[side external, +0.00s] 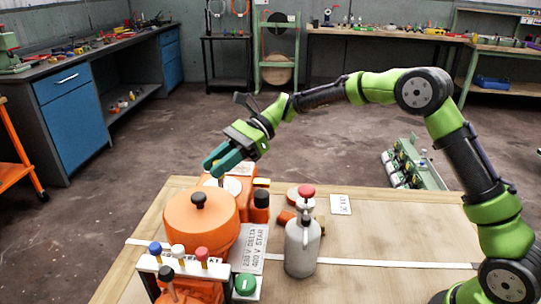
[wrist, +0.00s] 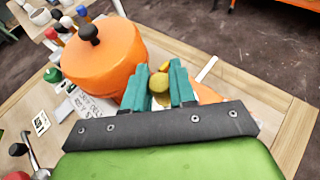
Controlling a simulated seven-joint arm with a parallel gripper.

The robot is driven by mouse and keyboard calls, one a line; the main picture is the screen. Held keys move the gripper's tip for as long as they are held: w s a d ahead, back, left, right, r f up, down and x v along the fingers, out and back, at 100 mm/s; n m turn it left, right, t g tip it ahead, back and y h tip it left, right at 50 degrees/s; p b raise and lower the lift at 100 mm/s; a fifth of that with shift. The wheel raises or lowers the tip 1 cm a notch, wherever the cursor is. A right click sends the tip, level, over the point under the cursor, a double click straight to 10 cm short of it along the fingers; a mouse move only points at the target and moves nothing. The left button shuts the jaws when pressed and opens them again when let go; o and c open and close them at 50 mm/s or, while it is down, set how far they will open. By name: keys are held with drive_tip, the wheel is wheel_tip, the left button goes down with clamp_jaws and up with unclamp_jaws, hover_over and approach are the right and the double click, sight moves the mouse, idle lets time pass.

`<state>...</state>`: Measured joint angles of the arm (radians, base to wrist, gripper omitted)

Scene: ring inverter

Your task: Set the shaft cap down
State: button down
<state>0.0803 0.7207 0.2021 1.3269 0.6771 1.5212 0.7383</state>
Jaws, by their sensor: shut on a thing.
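My gripper (side external: 217,165) is above the orange housing (side external: 237,178) behind the big orange drum, its teal fingers pointing down and left. In the wrist view my gripper (wrist: 160,88) is shut on a small rounded yellow-olive piece (wrist: 158,83), which looks like the shaft cap. In the side view the fingers hide the held piece. A pale round face (side external: 232,186) lies below the fingertips, apart from them.
The orange drum (side external: 200,222) with a black knob stands close to my gripper. A rack of coloured-handled tools (side external: 190,268), a grey bottle (side external: 302,248) with a red top and a lettered plate (side external: 253,243) are nearby. The wooden table (side external: 400,235) is mostly clear at right.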

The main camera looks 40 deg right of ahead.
drive_tip(key=shift+f, duration=0.6)
drive_tip(key=c, duration=0.9)
unclamp_jaws()
